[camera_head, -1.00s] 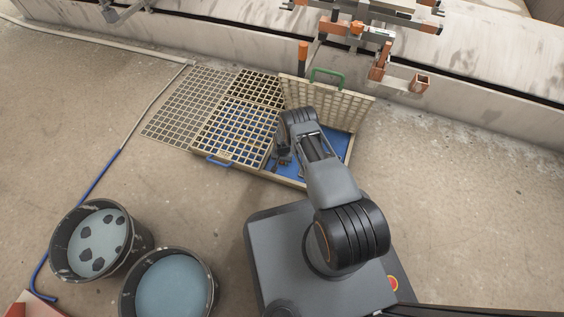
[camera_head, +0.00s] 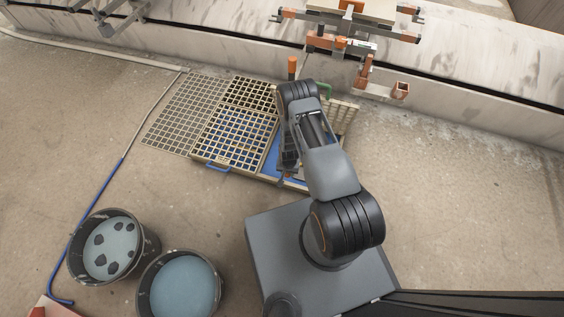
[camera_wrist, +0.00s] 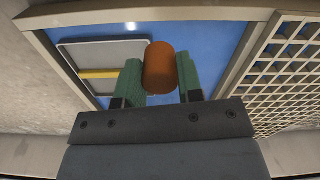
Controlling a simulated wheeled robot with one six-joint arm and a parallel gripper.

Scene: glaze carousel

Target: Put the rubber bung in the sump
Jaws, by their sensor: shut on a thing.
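The rubber bung (camera_wrist: 160,68) is an orange-brown cylinder in the wrist view. My gripper (camera_wrist: 161,80) is shut on it, with a green finger at each side. It is over a blue-floored pit (camera_wrist: 200,50), which I take as the sump. The pit also shows in the head view (camera_head: 270,160), partly hidden by my arm. A grey square panel (camera_wrist: 75,60) with a yellow bar lies in the pit, left of the bung. Whether the bung touches the floor I cannot tell. In the head view my gripper (camera_head: 288,168) is near the pit's front edge.
Two buckets (camera_head: 152,245) (camera_head: 215,285) stand at lower left. Floor on the right is clear.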

